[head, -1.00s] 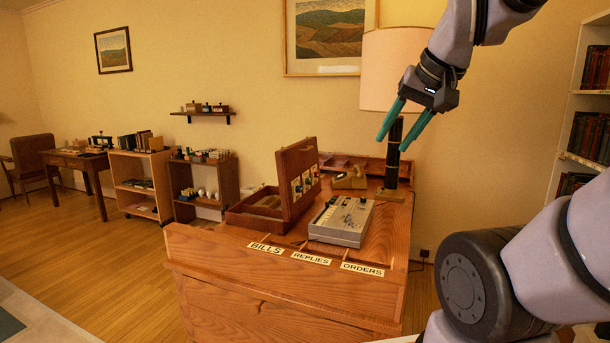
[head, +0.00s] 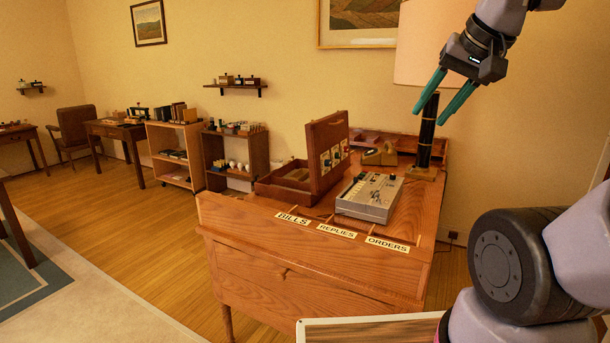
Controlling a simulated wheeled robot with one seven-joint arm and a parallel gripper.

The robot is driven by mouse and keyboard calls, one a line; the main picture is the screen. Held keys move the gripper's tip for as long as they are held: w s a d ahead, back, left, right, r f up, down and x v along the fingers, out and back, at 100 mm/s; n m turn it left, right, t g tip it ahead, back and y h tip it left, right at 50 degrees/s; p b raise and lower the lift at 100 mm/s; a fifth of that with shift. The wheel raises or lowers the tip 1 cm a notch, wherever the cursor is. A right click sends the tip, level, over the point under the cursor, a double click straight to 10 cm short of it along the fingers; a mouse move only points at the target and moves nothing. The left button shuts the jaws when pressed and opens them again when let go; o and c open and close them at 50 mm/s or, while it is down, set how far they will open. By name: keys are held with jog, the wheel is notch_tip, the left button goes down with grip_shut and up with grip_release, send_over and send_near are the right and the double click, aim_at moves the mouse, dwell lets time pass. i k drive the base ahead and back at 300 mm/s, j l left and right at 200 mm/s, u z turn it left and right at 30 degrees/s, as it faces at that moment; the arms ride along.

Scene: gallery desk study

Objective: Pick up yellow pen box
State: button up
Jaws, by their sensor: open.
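I cannot make out a yellow pen box for certain in the head view. A small tan-yellow object (head: 380,155) sits at the back of the wooden desk (head: 310,262), left of the lamp's base; it is too small to identify. My gripper (head: 429,118) is open and empty, with its two teal fingers pointing down and left. It appears in front of the lamp, high in the picture and clear of the desk top.
On the desk stand an open wooden case (head: 326,150), a grey device with knobs (head: 370,196) and a lamp with a cream shade (head: 425,50). Low shelves (head: 157,160) and another desk (head: 112,130) line the back wall. Wooden floor (head: 120,220) is free at left.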

aim_at(302, 174)
jog(key=j+u, duration=0.2)
jog(key=i+j+u, duration=0.1)
jog(key=j+u, duration=0.15)
jog(key=j, duration=0.15)
jog(key=i+j+u, duration=0.45)
jog(key=j, duration=0.25)
jog(key=i+j+u, duration=0.85)
jog(key=i, duration=0.3)
jog(key=i+z, duration=0.1)
jog(key=i, duration=0.7)
jog(key=i+j+z, duration=0.1)
jog(key=i, duration=0.65)
jog(key=i+z, duration=0.3)
jog(key=z, duration=0.15)
jog(key=i+z, duration=0.45)
jog(key=i+j+z, duration=0.1)
jog(key=i+z, duration=0.15)
jog(key=z, duration=0.2)
jog(key=i+l+z, duration=0.15)
jog(key=i+z, duration=0.25)
jog(key=i+l+z, duration=0.1)
jog(key=z, duration=0.3)
jog(key=i+z, duration=0.45)
jog(key=i+j+z, duration=0.15)
jog(key=z, duration=0.25)
jog(key=i+j+z, duration=0.25)
jog(key=z, duration=0.15)
jog(key=i+j+z, duration=0.4)
jog(key=i+j, duration=0.2)
